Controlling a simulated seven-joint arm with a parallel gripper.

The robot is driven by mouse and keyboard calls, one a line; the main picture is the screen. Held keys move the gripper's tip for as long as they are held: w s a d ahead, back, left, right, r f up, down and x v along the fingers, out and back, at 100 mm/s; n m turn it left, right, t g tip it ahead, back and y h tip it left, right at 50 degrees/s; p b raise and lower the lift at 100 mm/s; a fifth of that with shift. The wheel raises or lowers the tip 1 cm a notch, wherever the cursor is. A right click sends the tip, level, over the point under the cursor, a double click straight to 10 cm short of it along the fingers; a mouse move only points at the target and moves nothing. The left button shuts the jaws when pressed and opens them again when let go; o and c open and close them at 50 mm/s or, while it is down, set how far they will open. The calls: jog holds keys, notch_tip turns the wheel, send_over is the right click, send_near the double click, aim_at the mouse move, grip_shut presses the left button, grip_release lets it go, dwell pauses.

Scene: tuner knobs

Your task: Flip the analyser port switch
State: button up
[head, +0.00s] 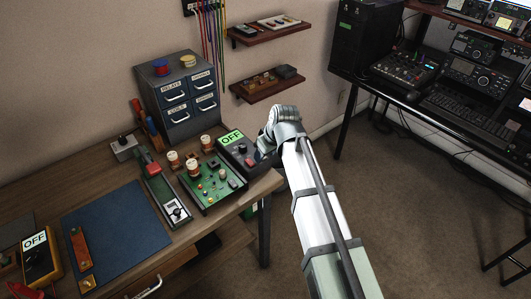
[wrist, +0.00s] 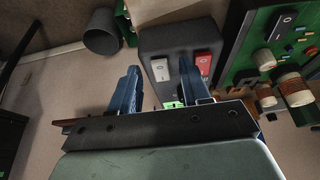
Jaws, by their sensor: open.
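The analyser looks like a dark grey box (head: 238,158) with a green display reading OFF (head: 231,137), at the right end of the bench. In the wrist view its face (wrist: 180,37) carries a grey-white rocker switch (wrist: 160,70) and a red rocker switch (wrist: 204,63). I cannot tell from labels which is the port switch. My gripper (wrist: 158,66) is open and empty, its blue fingers apart. In the picture the grey-white rocker lies between the fingertips, and the right finger overlaps the area between the rockers. Contact cannot be told. My gripper hides most of the display there.
A green circuit board (head: 212,184) with coils stands just left of the analyser; it also shows in the wrist view (wrist: 247,60). A drawer cabinet (head: 179,95) stands behind. Shelves (head: 268,82) hang on the wall. A blue mat (head: 115,232) lies left.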

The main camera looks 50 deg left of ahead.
jog(key=shift+f, duration=0.1)
grip_shut()
dwell(0.5)
